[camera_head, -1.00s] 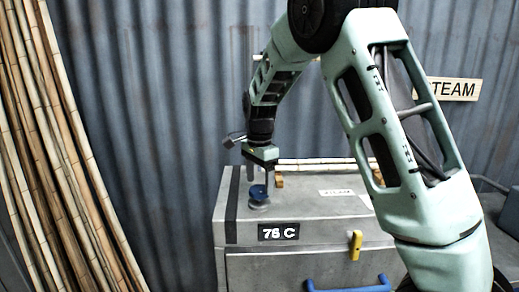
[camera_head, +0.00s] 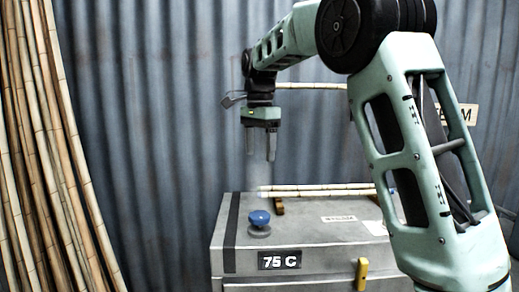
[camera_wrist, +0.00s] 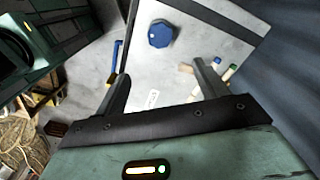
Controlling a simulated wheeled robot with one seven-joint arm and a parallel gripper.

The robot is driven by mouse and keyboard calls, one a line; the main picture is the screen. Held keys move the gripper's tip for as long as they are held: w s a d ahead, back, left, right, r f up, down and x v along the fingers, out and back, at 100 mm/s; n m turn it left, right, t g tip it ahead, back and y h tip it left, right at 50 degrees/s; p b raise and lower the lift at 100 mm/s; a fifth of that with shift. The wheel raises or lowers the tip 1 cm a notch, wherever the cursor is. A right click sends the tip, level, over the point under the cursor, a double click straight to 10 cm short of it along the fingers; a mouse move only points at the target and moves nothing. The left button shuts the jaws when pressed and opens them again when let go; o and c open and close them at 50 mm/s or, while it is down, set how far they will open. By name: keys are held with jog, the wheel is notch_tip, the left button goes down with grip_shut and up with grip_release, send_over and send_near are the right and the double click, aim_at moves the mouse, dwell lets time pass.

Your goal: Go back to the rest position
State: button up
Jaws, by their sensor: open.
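My gripper (camera_head: 261,150) is open and empty, with its fingers pointing down. It hangs above the grey steam box, clear of the blue knob below it. The steam box (camera_head: 330,236) has a dark strip along its left side and a "75 C" display (camera_head: 279,260) on its front. The blue knob (camera_head: 259,218) stands on the left of the box top. In the wrist view, the gripper fingers (camera_wrist: 160,88) are spread apart, and the blue knob (camera_wrist: 161,34) lies beyond them, touched by neither.
Pale canes (camera_head: 318,190) lie along the back of the box top. A yellow latch (camera_head: 362,273) is on the box front. Tall rattan poles (camera_head: 50,150) lean at the left. A corrugated wall (camera_head: 170,110) stands behind. The air around my gripper looks free.

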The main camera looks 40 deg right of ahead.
dwell(0.4)
jog(key=s+a+f+n+b, duration=0.1)
jog(key=s+a+f+n, duration=0.25)
jog(key=a, duration=0.35)
jog(key=s+a+f+n+y+b, duration=0.1)
jog(key=s+a+f+n, duration=0.2)
jog(key=a+f+n, duration=0.25)
jog(key=s+a+f+n+b, duration=0.1)
jog(key=s+a+f+n, duration=0.25)
jog(key=a, duration=0.35)
jog(key=s+a+f+n+b, duration=0.1)
jog(key=s+a+f+n, duration=0.2)
jog(key=s+f+n, duration=0.3)
jog(key=s+a+f+n+b, duration=0.1)
jog(key=s+a+f+n, duration=0.3)
jog(key=s, duration=1.1)
notch_tip(320, 180, down, 4)
jog(key=n, duration=0.3)
jog(key=shift+b, duration=0.4)
